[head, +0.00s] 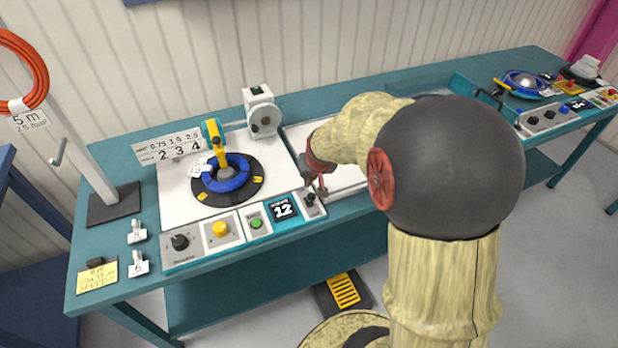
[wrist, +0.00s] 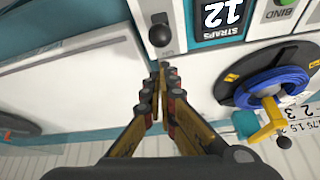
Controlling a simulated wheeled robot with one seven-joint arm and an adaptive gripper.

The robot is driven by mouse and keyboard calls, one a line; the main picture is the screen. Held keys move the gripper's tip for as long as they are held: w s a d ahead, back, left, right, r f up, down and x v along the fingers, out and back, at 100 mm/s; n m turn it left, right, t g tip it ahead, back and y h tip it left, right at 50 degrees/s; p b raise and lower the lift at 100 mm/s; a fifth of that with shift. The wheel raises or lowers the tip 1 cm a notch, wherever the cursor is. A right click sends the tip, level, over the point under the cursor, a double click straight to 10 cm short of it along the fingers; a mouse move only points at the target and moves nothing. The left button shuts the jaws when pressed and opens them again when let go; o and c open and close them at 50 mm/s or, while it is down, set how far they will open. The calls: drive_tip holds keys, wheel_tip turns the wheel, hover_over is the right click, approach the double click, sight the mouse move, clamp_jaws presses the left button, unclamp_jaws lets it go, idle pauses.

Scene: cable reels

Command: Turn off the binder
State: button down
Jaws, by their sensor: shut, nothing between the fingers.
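The binder (head: 180,190) stands on the teal bench, with a blue coil (head: 228,180) on its black turntable and a yellow arm over it. Its front panel has a black knob (head: 180,242), a yellow button (head: 220,229), a green button (head: 256,223), a "12" straps display (head: 283,208) and a black-knobbed lever switch (head: 310,199) at the right end. My gripper (head: 321,192) is shut and empty beside this lever. In the wrist view the fingertips (wrist: 159,68) are close to the lever's black ball (wrist: 160,34); I cannot tell whether they touch.
A white winder box (head: 262,112) stands behind the turntable. An orange cable coil (head: 22,70) hangs on a stand at left. Tags and a yellow note (head: 97,277) lie at the bench's left end. Another station (head: 545,115) is far right. A yellow pedal (head: 343,291) is on the floor.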

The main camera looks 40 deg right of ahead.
drive_tip(key=shift+r+p, duration=0.6)
drive_tip(key=shift+r, duration=0.2)
drive_tip(key=shift+w, duration=0.1)
drive_tip(key=s+p+v, duration=0.1)
drive_tip(key=p+v, duration=0.3)
drive_tip(key=v, duration=0.5)
drive_tip(key=shift+d, duration=0.2)
drive_tip(key=shift+s, duration=0.1)
idle(0.6)
